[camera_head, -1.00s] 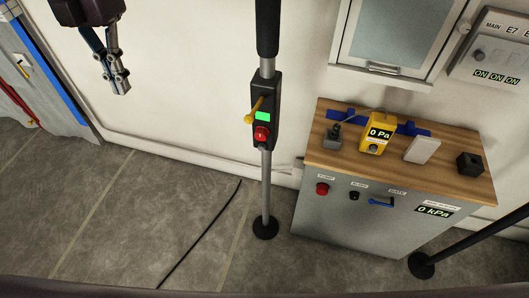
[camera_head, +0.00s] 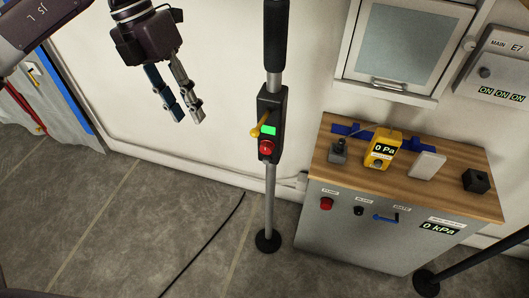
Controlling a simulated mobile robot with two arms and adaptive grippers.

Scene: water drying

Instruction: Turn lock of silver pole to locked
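The silver pole (camera_head: 270,200) stands upright on a round black foot, with a black sleeve at its top. A black lock box (camera_head: 272,100) is fixed on it at mid height. The box carries a yellow lever (camera_head: 257,130), a lit green panel (camera_head: 268,130) and a red knob (camera_head: 266,148). The lever points out to the left. My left gripper (camera_head: 187,119) hangs to the left of the lock box, apart from it, fingers pointing down. Its two fingers show a narrow gap with nothing between them. My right gripper is not in view.
A wood-topped cabinet (camera_head: 375,225) stands right of the pole, bearing a yellow gauge (camera_head: 382,150) and small parts. A second dark pole (camera_head: 465,262) slants at lower right. A black cable (camera_head: 205,243) lies on the floor. Blue-edged plastic sheeting (camera_head: 55,95) hangs at left.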

